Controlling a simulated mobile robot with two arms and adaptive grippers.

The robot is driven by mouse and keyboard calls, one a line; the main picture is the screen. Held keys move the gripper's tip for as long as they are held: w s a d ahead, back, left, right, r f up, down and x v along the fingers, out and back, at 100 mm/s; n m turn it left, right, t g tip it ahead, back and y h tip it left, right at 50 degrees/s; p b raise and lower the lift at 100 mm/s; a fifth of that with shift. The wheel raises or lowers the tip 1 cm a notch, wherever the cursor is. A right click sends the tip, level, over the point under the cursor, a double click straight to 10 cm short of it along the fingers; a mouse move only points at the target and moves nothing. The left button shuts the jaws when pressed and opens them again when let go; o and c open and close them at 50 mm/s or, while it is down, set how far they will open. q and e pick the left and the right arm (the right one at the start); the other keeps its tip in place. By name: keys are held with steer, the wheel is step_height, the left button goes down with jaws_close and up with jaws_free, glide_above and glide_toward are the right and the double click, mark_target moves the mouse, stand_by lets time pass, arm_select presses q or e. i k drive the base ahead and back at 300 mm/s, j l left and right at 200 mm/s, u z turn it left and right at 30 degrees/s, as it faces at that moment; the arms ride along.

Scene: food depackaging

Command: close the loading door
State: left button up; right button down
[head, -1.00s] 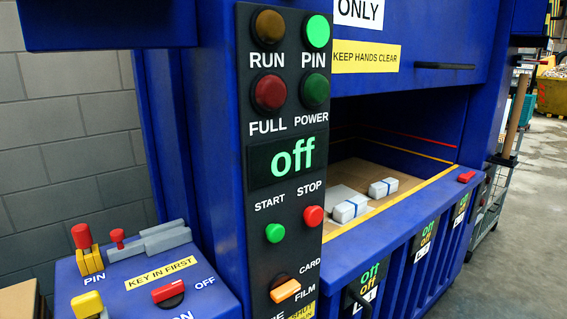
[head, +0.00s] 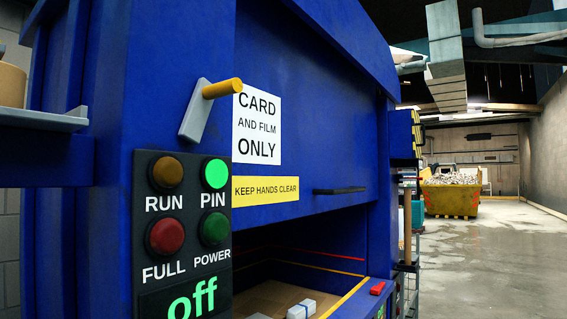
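The blue loading door (head: 325,215) is the upper front panel of the baler, with a dark bar handle (head: 340,190) near its lower edge. It is raised, and the loading opening (head: 300,255) below it stands open. Inside lie white bundles with a blue band (head: 301,309) on a brown cardboard surface (head: 262,297). A grey lever with a yellow grip (head: 222,88) is on the front above the control panel (head: 183,235). The PIN lamp (head: 215,174) is lit green and the display (head: 193,303) reads "off". Neither of my grippers is in view.
A red latch-like piece (head: 377,288) sits on the front sill. A grey shelf (head: 40,118) juts out at the left. A wire rack (head: 408,265) stands beside the machine. Open concrete floor (head: 480,250) and a yellow skip (head: 450,200) lie to the right.

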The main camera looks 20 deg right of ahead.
mark_target(305, 119)
steer(key=i+l, duration=0.2)
steer(key=l, duration=0.2)
steer(key=i+l, duration=0.25)
steer(key=l, duration=0.15)
steer(key=i+l, duration=0.2)
steer(key=l, duration=0.2)
steer(key=i+l, duration=0.25)
steer(key=l, duration=0.15)
